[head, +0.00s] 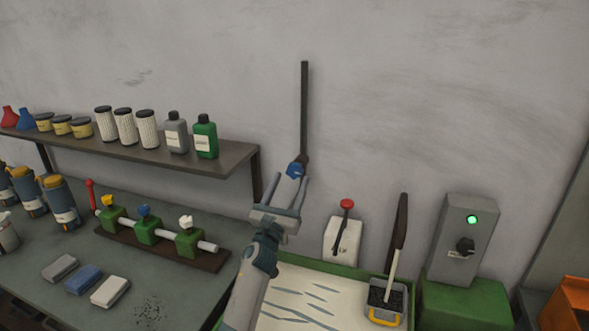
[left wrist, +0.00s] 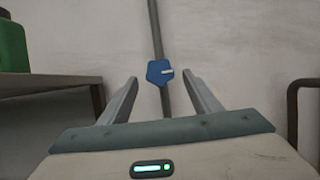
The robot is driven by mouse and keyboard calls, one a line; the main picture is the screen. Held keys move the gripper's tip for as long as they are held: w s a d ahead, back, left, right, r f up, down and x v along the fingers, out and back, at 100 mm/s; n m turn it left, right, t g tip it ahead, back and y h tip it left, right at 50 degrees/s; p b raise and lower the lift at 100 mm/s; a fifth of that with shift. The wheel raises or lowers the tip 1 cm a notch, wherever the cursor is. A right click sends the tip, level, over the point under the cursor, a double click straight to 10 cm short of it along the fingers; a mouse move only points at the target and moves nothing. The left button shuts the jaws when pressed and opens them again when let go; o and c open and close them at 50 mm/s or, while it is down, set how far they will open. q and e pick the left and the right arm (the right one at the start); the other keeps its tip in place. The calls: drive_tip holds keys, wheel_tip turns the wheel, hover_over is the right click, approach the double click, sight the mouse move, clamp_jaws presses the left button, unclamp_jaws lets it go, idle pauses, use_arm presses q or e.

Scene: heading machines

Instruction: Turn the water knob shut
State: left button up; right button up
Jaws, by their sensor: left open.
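A dark vertical pipe (head: 304,105) runs down the grey wall and carries a blue knob (head: 295,170). My left gripper (head: 290,181) is open and empty, pointing at the knob from the front. In the left wrist view the knob shows between the spread fingers (left wrist: 160,82), with a gap on each side; I cannot tell how far ahead it is. My right gripper is not in view.
A shelf (head: 225,156) with bottles and jars is left of the pipe. Below it, a bench (head: 40,240) holds a valve row (head: 147,228) with coloured handles. A white box with a red-knobbed lever (head: 343,238) and a grey switch box (head: 465,235) stand right.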

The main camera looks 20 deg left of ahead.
sight(294, 175)
use_arm(q)
drive_tip(key=shift+p+x, duration=0.45)
drive_tip(key=shift+x, duration=1.85)
drive_tip(key=c, duration=1)
